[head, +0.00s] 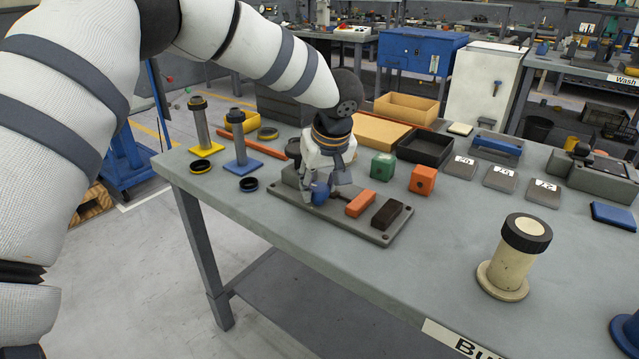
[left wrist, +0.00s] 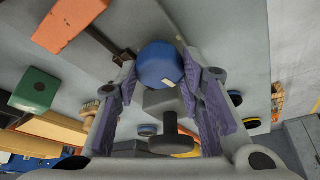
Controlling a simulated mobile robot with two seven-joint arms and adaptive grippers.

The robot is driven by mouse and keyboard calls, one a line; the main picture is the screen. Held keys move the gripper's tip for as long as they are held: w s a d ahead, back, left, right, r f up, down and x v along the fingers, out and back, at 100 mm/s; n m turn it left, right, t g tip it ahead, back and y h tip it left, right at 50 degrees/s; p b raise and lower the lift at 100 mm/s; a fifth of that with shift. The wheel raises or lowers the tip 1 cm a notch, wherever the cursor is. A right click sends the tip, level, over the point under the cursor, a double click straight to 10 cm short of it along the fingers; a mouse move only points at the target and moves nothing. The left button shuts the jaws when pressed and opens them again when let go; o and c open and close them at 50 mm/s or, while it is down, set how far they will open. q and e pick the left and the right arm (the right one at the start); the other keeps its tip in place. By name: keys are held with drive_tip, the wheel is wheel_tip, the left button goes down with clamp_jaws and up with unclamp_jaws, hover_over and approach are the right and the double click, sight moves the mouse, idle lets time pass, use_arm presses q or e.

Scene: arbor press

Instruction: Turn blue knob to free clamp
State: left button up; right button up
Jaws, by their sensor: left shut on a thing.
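The blue knob (head: 320,193) sits at the near side of the grey fixture plate (head: 300,208) on the bench. My left gripper (head: 329,184) points down at it and is shut on it. In the left wrist view the knob (left wrist: 161,65) is between the two fingertips, with a small pale mark on its face. A grey block (left wrist: 162,101) and a dark round-headed part show below the knob there. In the head view my gripper hides most of the clamp. My right gripper is not in view.
On the plate lie an orange-red block (head: 361,203) and a dark brown block (head: 387,214). A green cube (head: 382,166) and an orange cube (head: 422,179) stand behind. Two posts (head: 240,150) stand left. A cream cylinder (head: 508,262) stands right; the bench front between is clear.

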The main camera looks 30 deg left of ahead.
use_arm(q)
drive_tip(key=n, duration=0.1)
drive_tip(key=n+g, duration=0.1)
drive_tip(key=n, duration=0.1)
drive_tip(key=shift+f+n+y+b, duration=0.2)
drive_tip(key=shift+n+y+b, duration=0.1)
drive_tip(key=n+g+b, duration=0.1)
drive_tip(key=n, duration=0.2)
drive_tip(key=shift+w+n+g, duration=0.15)
drive_tip(key=shift+n+g, duration=0.15)
drive_tip(key=shift+g, duration=0.1)
drive_tip(key=n, duration=0.2)
drive_tip(key=n+g+b, duration=0.1)
drive_tip(key=n, duration=0.1)
drive_tip(key=shift+w+f+g, duration=0.1)
drive_tip(key=shift+g, duration=0.2)
drive_tip(key=shift+n+g+b, duration=0.5)
drive_tip(key=shift+n+b, duration=0.3)
drive_tip(key=shift+n, duration=0.9)
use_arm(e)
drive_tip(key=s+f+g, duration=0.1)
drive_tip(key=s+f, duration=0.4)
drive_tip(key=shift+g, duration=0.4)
use_arm(q)
drive_tip(key=shift+r, duration=0.2)
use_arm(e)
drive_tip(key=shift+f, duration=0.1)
use_arm(q)
drive_tip(key=o, duration=1.1)
drive_tip(key=shift+r, duration=0.1)
